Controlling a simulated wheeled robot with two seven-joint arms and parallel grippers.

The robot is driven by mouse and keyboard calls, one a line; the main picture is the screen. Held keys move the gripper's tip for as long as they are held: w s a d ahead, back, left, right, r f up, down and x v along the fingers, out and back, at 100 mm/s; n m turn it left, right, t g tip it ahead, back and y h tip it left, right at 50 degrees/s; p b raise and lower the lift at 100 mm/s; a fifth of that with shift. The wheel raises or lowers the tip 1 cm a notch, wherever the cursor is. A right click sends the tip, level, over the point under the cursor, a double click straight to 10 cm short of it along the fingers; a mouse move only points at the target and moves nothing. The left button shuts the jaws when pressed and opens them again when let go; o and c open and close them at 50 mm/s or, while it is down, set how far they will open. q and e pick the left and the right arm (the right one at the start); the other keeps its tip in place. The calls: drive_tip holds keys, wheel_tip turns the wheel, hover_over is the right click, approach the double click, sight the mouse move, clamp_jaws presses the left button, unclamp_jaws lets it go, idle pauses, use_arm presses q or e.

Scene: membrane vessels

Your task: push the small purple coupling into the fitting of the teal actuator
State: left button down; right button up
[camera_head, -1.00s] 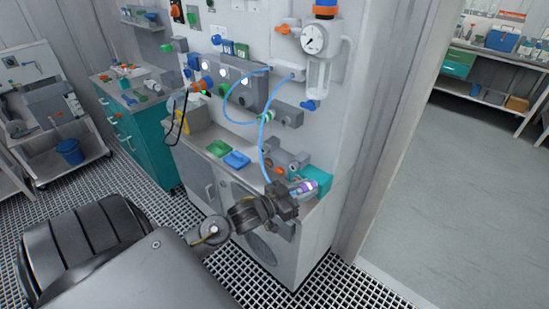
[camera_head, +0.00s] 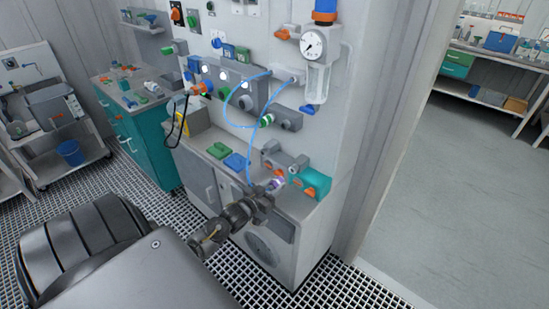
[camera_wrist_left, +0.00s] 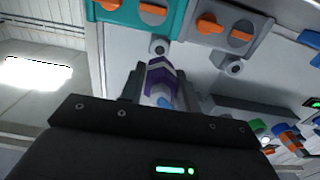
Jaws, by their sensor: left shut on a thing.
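My left gripper (camera_head: 268,192) is shut on the small purple coupling (camera_head: 275,184), which has white bands. In the wrist view the purple coupling (camera_wrist_left: 160,78) stands between the fingers, its far end toward a round grey fitting (camera_wrist_left: 159,47) on the teal actuator (camera_wrist_left: 120,11). I cannot tell whether the coupling touches the fitting or a small gap remains. In the head view the teal actuator (camera_head: 316,181), with orange knobs, sits on the bench just right of the coupling. Its fitting is hard to make out there. My right gripper is not in view.
A grey block with orange knobs (camera_head: 284,160) stands beside the actuator, and also shows in the wrist view (camera_wrist_left: 232,28). A thin blue hose (camera_head: 250,150) hangs close to the gripper. Green (camera_head: 218,150) and blue (camera_head: 236,162) pieces lie on the bench to the left.

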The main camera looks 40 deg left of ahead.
sight(292, 171)
use_arm(q)
drive_tip(key=shift+w+b, duration=1.35)
drive_tip(key=shift+w, duration=1.45)
drive_tip(key=shift+p, duration=0.35)
drive_tip(key=shift+w, duration=0.5)
idle(0.4)
drive_tip(key=c, duration=0.9)
unclamp_jaws()
drive_tip(key=shift+c, duration=0.2)
